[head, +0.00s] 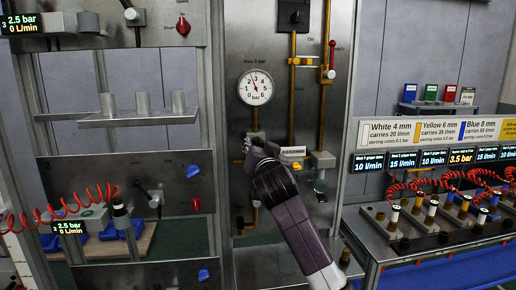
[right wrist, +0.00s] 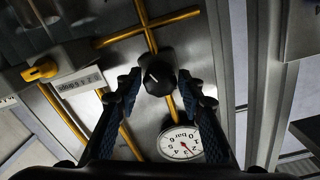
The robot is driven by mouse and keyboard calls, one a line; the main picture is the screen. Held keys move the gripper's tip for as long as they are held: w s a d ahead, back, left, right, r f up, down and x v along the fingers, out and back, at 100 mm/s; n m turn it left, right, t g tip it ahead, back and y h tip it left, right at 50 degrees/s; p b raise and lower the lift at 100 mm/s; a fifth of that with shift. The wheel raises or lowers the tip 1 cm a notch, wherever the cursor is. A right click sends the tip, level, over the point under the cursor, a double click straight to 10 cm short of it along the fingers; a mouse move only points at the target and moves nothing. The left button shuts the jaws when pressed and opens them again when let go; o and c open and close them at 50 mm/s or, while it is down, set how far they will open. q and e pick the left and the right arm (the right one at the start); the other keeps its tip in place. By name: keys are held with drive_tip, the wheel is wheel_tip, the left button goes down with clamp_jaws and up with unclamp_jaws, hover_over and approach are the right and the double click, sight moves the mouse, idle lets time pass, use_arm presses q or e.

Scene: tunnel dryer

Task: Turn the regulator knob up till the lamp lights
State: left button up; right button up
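The regulator knob shows in the right wrist view as a round black knob (right wrist: 158,76) with a pale pointer line, on a brass pipe cross. My right gripper (right wrist: 160,82) points at it, one fingertip on each side; the fingers look spread, and I see no clear contact. In the head view my right gripper (head: 258,148) is at the panel below the pressure gauge (head: 255,87) and hides the knob. The gauge needle points up, near 3; the gauge also shows in the right wrist view (right wrist: 181,143). I cannot make out a lit lamp. My left gripper is out of view.
A yellow valve handle (right wrist: 40,70) and a small counter (right wrist: 80,82) sit beside the knob. A red-handled valve (head: 330,60) is up right on the panel. A bench with several lit displays and red coiled hoses (head: 420,185) stands at right. A metal shelf (head: 140,118) juts out at left.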

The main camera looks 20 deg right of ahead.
drive_tip(key=shift+o, duration=0.8)
drive_tip(key=shift+s, duration=0.15)
drive_tip(key=v, duration=1.1)
drive_tip(key=shift+s, duration=0.4)
drive_tip(key=shift+a, duration=0.15)
